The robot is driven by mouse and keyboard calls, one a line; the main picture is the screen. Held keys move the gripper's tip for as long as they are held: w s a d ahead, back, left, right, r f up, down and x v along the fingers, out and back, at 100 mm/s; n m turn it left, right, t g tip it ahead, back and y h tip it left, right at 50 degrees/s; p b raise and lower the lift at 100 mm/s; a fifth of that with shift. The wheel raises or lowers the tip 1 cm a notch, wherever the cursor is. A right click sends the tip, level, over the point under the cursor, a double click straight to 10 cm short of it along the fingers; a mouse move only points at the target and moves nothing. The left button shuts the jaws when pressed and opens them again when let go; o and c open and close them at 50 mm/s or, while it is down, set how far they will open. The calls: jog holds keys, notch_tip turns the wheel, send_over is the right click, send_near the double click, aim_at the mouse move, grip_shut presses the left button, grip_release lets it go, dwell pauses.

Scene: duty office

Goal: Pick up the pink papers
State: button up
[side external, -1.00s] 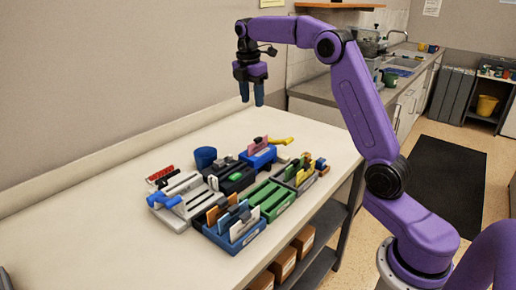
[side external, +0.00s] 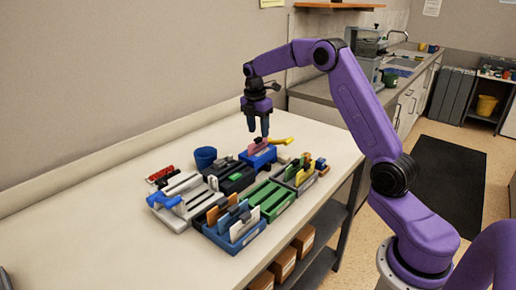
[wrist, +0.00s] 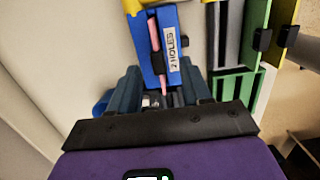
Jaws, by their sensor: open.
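The pink papers (side external: 257,148) stand upright in a blue holder (side external: 262,160) at the back right of the cluster of organizers. In the wrist view they show edge-on as a thin pink strip (wrist: 154,36) in the blue holder (wrist: 171,20), beside a white label reading "2 HOLES". My gripper (side external: 258,133) is open, fingers pointing down, just above the papers and apart from them as far as I can tell. In the wrist view the two fingers of my gripper (wrist: 162,80) lie on either side of the line of the pink strip. A dark clip-like piece partly covers the papers.
A yellow curved object (side external: 282,141) lies right behind the blue holder. A blue cup (side external: 205,157), a black holder (side external: 236,178), a green holder (side external: 271,199) and a grey organizer (side external: 178,205) crowd around. The table's left part (side external: 90,235) is clear.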

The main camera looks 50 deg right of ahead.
aim_at(258, 138)
jog(key=shift+w+d+f, duration=0.1)
jog(key=shift+w+f, duration=0.05)
jog(key=shift+f, duration=2.55)
grip_shut()
